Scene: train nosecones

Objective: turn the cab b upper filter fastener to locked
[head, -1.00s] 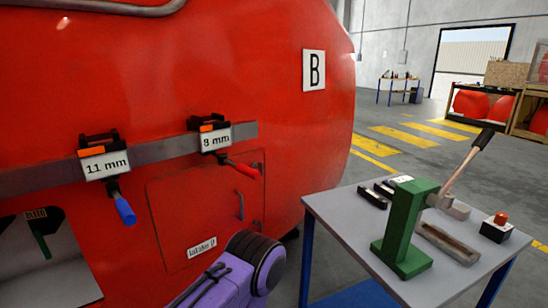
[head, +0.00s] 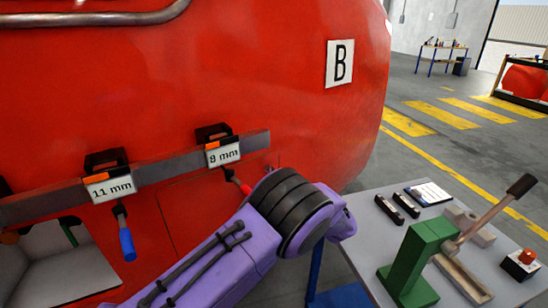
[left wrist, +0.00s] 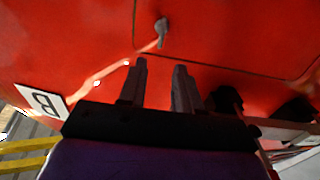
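The red cab nosecone (head: 200,80) carries a B sign (head: 340,62). The hatch (head: 180,215) below the rail is mostly hidden behind my purple left arm in the head view. In the left wrist view a small grey lever-like piece (left wrist: 162,30) stands on the red hatch surface near its edge; I cannot tell for sure that it is the upper filter fastener. My left gripper (left wrist: 160,75) has its two fingers apart with nothing between them, just short of that piece in the picture. It is hidden in the head view. My right gripper is not in view.
A grey rail (head: 70,203) holds an 11 mm tool with a blue handle (head: 127,243) and an 8 mm tool with a red handle (head: 243,187). At right, a table (head: 365,225) bears a green press (head: 415,260) with a lever and a red-button box (head: 520,265).

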